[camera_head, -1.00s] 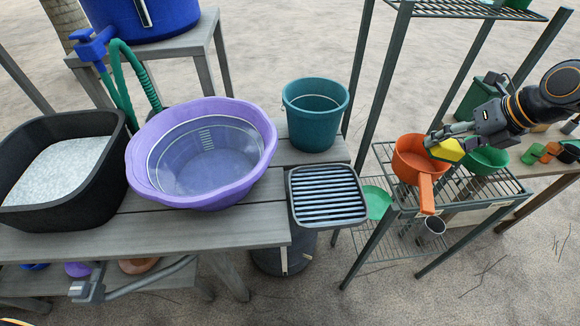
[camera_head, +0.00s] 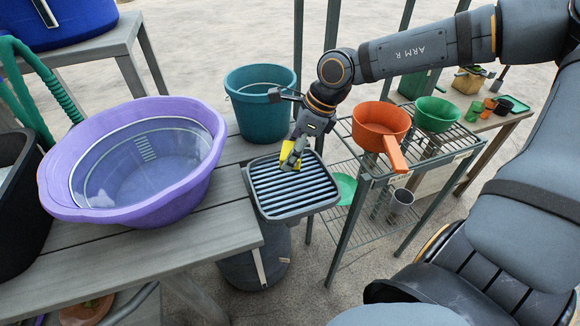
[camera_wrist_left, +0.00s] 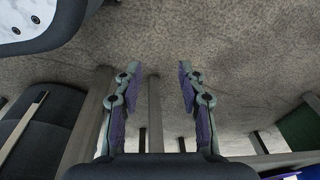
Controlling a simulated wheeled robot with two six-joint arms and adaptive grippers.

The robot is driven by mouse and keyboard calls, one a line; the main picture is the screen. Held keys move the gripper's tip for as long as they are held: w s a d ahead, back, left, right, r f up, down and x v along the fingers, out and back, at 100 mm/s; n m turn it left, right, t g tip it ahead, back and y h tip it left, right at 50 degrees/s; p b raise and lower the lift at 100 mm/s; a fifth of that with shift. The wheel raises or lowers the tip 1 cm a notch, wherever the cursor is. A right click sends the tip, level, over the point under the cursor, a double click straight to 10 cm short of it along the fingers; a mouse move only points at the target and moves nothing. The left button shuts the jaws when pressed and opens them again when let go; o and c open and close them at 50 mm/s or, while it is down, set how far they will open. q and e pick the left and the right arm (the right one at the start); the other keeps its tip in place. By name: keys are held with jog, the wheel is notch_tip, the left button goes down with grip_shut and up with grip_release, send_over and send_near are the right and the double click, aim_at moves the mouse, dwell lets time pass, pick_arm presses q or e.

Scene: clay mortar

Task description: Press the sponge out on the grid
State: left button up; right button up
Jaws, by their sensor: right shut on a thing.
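The yellow sponge (camera_head: 291,154) is in my right gripper (camera_head: 293,160) in the head view, over the grid. My right gripper is shut on it, and its fingers hide part of it. The grid (camera_head: 290,190) is a dark square tray with parallel slats at the end of the wooden bench. The sponge is at the grid's back part; I cannot tell whether it touches the slats. My left gripper (camera_wrist_left: 159,95) shows only in the left wrist view, with its two fingers wide apart and nothing between them.
A purple basin (camera_head: 200,185) of water stands left of the grid. A teal bucket (camera_head: 262,115) stands behind it. To the right, a wire rack holds an orange pan (camera_head: 380,120) and a green bowl (camera_head: 437,115). A dark bin (camera_head: 240,268) is below the grid.

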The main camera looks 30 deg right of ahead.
jog(key=shift+s+a+f, duration=0.1)
jog(key=shift+s+f, duration=0.1)
jog(key=shift+f, duration=0.25)
jog(key=b, duration=0.4)
send_over(287, 181)
jog(key=f, duration=0.3)
jog(key=d+f, duration=0.1)
jog(key=f, duration=0.1)
jog(key=shift+s, duration=0.4)
pick_arm(q)
jog(key=w+d+r, duration=0.3)
jog(key=r, duration=0.9)
jog(key=shift+w+r+h, duration=0.2)
jog(key=shift+h, duration=0.1)
pick_arm(e)
jog(key=shift+f, duration=0.2)
pick_arm(q)
jog(key=shift+d, duration=0.1)
jog(key=shift+f+b, duration=0.6)
jog(key=shift+f, duration=0.05)
pick_arm(e)
jog(key=shift+f, duration=0.6)
pick_arm(q)
jog(key=shift+r, duration=0.1)
pick_arm(e)
jog(key=shift+r+p, duration=2.45)
jog(key=shift+r, duration=1.15)
pick_arm(q)
notch_tip(287, 181, up, 5)
jog(key=shift+f, duration=0.2)
